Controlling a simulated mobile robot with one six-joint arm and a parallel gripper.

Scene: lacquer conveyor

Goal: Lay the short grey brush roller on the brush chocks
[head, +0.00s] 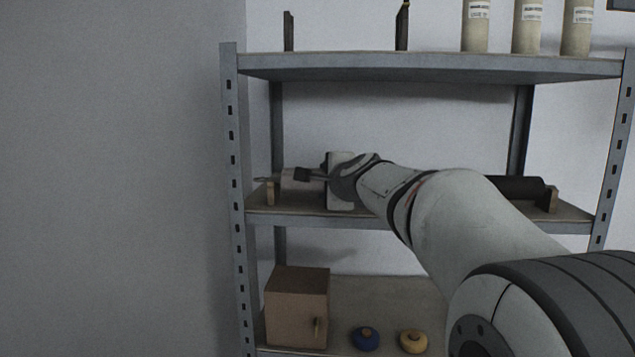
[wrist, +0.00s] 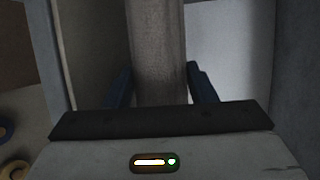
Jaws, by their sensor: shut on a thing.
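My gripper (head: 306,175) is at the left part of the rack's middle shelf, shut on the short grey brush roller (head: 294,183). In the wrist view the roller (wrist: 159,55) runs between the two blue fingers of my gripper (wrist: 161,85). In the head view the roller lies roughly level, its thin shaft end pointing left above or at a wooden chock (head: 269,192). I cannot tell whether the shaft touches that chock. My wrist and arm hide the roller's right part and whatever stands behind them.
A black roller (head: 518,188) lies at the right of the middle shelf (head: 310,219), by another wooden block (head: 552,199). The upper shelf (head: 420,68) is close above. A brown box (head: 296,308), a blue round thing (head: 365,339) and a yellow one (head: 413,341) are below.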

